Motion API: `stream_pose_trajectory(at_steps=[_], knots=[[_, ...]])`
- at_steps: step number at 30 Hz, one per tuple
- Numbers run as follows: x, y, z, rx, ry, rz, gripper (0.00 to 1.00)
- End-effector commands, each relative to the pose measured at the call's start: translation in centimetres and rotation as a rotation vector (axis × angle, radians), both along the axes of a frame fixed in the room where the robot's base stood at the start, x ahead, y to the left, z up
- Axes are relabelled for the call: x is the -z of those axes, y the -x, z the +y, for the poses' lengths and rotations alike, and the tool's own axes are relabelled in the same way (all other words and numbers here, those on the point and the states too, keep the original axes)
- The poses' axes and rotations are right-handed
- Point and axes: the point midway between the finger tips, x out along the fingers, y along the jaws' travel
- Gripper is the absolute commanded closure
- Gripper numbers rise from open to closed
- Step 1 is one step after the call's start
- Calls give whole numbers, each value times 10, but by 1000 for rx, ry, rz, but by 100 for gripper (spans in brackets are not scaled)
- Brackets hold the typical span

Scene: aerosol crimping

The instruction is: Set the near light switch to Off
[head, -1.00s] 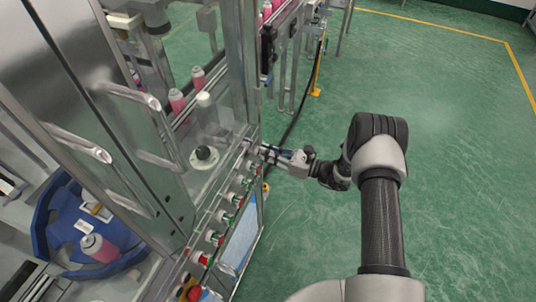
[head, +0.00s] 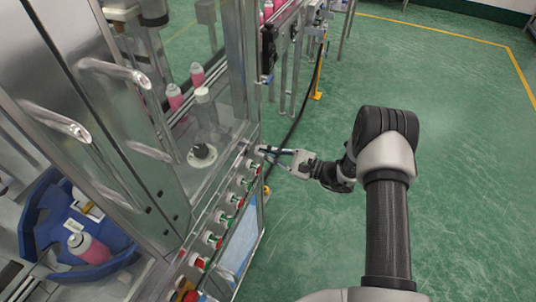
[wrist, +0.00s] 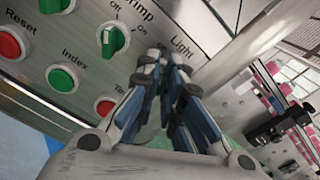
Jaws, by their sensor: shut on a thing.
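My gripper (head: 262,151) reaches from the right to the far end of the machine's control panel (head: 225,205). In the wrist view, my gripper's fingertips (wrist: 163,75) are at the panel just below the printed label "Light" (wrist: 181,48). The fingers are shut on the light switch, which they hide almost wholly, so its pointer and setting cannot be read. In the head view the two fingers look spread in a V at the panel edge.
A green crimp switch (wrist: 116,40) with Off and On marks sits beside my fingers. A red reset button (wrist: 10,44), a green index button (wrist: 64,78) and another red button (wrist: 105,107) are close by. Open green floor (head: 450,170) lies to the right.

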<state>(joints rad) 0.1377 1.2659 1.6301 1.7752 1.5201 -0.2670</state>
Motion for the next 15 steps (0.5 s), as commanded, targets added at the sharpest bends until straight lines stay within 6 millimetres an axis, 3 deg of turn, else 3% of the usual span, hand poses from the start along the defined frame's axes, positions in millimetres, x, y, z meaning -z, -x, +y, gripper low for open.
stream_pose_trajectory(at_steps=[15], knots=[[0, 0, 0, 0, 13, -31, 100]])
